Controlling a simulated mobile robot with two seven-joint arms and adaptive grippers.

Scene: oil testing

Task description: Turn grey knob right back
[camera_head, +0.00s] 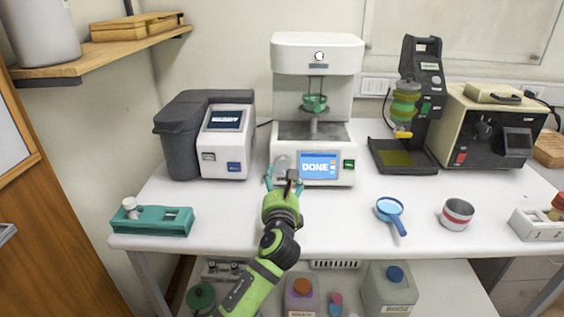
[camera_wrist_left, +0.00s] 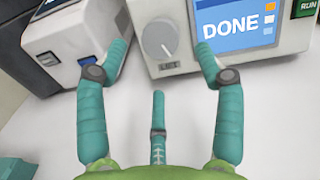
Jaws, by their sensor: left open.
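The grey knob (camera_wrist_left: 160,38) is on the front of the white testing machine (camera_head: 317,55), left of its screen. It is round, with a white pointer line and a "LIFT" label below it. In the head view the knob (camera_head: 282,165) is partly behind my gripper. My left gripper (camera_head: 281,178) is in front of the machine. In the left wrist view its teal fingers (camera_wrist_left: 160,62) are spread, one on each side of the knob, and I see no grip on it. The blue screen (camera_wrist_left: 238,22) reads "DONE". My right gripper is not in view.
A grey and white device (camera_head: 227,135) stands left of the machine. A black stand (camera_head: 422,80) and a beige box device (camera_head: 490,125) are to the right. A magnifying glass (camera_head: 391,208), a tin (camera_head: 456,213) and a teal holder (camera_head: 152,221) lie on the white table (camera_head: 340,225).

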